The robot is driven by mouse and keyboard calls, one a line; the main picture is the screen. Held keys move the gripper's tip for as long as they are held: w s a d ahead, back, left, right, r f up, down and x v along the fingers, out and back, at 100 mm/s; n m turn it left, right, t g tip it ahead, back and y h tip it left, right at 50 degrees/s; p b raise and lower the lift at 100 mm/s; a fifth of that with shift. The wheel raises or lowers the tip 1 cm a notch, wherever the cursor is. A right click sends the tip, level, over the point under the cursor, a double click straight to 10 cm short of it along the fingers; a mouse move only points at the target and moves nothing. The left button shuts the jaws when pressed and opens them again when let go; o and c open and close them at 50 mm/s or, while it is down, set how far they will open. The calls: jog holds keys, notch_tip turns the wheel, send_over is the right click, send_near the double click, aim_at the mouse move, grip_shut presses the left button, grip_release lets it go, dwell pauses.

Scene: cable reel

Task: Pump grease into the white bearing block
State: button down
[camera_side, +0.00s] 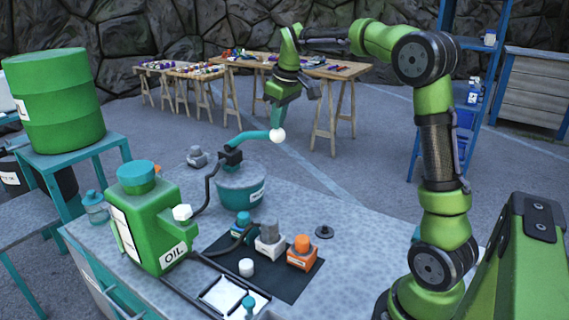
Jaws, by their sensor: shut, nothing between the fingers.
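A white bearing block (269,246) with a grey top sits on a dark mat, between a teal block (242,224) and an orange block (301,259). A teal grease pump (241,187) stands behind them on the bench, with a black head. Its teal lever (250,136) ends in a white ball knob (277,135). My gripper (277,122) is shut and empty, pointing down just above the knob; I cannot tell whether it touches. A black hose (210,190) runs from the pump head down toward a white fitting beside the green oil can. Its far end is unclear.
The green oil can (146,225) with a teal cap stands at the bench's left. A small white cylinder (246,267) and a dark disc (324,232) lie near the blocks. A white-paned tray (232,297) is in front. The bench right of the pump is mostly clear.

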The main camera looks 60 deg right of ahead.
jog(key=shift+s, duration=0.15)
jog(key=shift+s+f+t, duration=0.35)
jog(key=shift+f+t, duration=0.05)
jog(key=shift+f, duration=0.15)
jog(key=s+f+t, duration=0.2)
jog(key=s+f, duration=0.1)
jog(key=f, duration=1.1)
jog(key=shift+f, duration=0.35)
jog(key=shift+a+r, duration=0.1)
jog(key=s+a+r, duration=0.1)
jog(key=s+r, duration=0.8)
jog(key=s, duration=0.2)
jog(key=shift+r, duration=0.2)
